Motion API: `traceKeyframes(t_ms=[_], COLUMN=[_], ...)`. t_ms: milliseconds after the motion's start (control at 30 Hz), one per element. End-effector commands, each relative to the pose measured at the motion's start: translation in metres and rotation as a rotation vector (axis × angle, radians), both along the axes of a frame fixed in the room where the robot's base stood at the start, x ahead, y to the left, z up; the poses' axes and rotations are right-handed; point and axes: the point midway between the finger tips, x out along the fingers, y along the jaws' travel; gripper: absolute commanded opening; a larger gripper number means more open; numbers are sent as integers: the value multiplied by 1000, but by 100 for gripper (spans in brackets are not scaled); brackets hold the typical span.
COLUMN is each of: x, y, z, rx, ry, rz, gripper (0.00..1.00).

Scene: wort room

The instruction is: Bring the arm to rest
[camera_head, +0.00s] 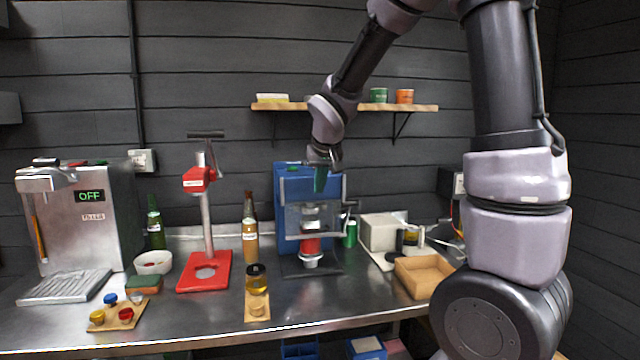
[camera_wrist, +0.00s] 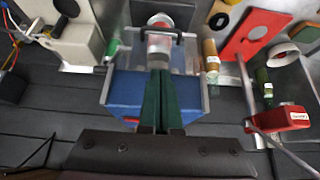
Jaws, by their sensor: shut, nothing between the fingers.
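My gripper (camera_head: 321,178) hangs from my raised arm, fingers pointing down, just in front of the upper part of the blue machine (camera_head: 281,210). In the wrist view my gripper's green fingers (camera_wrist: 161,102) are together with nothing between them, over the blue machine (camera_wrist: 125,95). A clear guard with a metal frame (camera_head: 304,222) is on the front of the machine. A red cylinder (camera_head: 310,246) stands inside it on a light base. I cannot tell whether the fingertips touch the machine.
On the steel counter (camera_head: 210,318) stand a red stand (camera_head: 207,240), a brown bottle (camera_head: 250,230), a steel machine reading OFF (camera_head: 90,225), a grey box (camera_head: 380,232) and a wooden tray (camera_head: 425,278). A wooden shelf (camera_head: 340,107) runs along the wall behind my arm.

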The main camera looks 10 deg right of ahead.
Motion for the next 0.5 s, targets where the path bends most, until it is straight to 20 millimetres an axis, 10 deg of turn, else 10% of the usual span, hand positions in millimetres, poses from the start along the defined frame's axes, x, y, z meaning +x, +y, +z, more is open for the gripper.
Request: traceKeyframes(t_ms=[267, 500], x=[-38, -134], y=[-30, -72], z=[36, 82], rx=[61, 207], ry=[3, 12], rz=[-71, -192], gripper=[0, 0])
